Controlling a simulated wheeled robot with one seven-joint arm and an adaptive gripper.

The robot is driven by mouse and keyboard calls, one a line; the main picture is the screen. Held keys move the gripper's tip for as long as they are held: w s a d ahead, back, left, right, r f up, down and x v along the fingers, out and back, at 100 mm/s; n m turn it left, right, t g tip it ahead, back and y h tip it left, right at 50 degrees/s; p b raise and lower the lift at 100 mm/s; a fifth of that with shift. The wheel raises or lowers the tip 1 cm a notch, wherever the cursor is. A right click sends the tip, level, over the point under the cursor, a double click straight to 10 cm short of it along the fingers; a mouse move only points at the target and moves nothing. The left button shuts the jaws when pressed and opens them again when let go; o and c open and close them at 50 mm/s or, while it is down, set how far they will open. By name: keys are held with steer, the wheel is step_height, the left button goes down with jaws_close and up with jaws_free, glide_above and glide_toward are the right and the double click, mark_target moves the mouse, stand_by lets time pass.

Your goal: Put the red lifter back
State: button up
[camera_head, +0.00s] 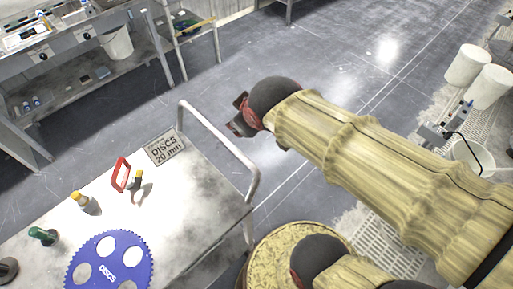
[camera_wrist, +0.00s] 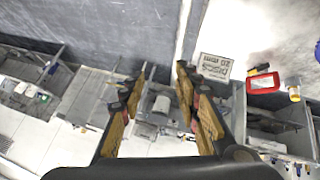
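The red lifter, a red rectangular frame-like handle (camera_head: 121,174), is on the pale cart top at the left, beside a sign plate. In the wrist view the red frame (camera_wrist: 263,83) shows at the right, next to the same sign. I cannot tell whether it stands upright or lies flat. My gripper (camera_head: 240,118) is in the air beyond the cart rail, to the right of the lifter and well apart from it. In the wrist view my gripper (camera_wrist: 160,78) has its two fingers spread, with nothing between them.
The cart top (camera_head: 190,215) also bears a "DISCS 20 mm" sign (camera_head: 164,148), a blue toothed disc (camera_head: 108,262), yellow-topped pieces (camera_head: 85,203) and a green-topped piece (camera_head: 44,236). A metal rail (camera_head: 228,142) edges the cart. Benches stand back left; white buckets (camera_head: 467,64) are at right.

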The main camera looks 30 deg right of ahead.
steer(key=s+a+m+g+y, duration=0.1)
steer(key=s+m, duration=0.3)
steer(key=s, duration=0.6)
steer(key=shift+a+r+g, duration=0.15)
steer(key=shift+a+g, duration=0.25)
steer(key=shift+g, duration=0.1)
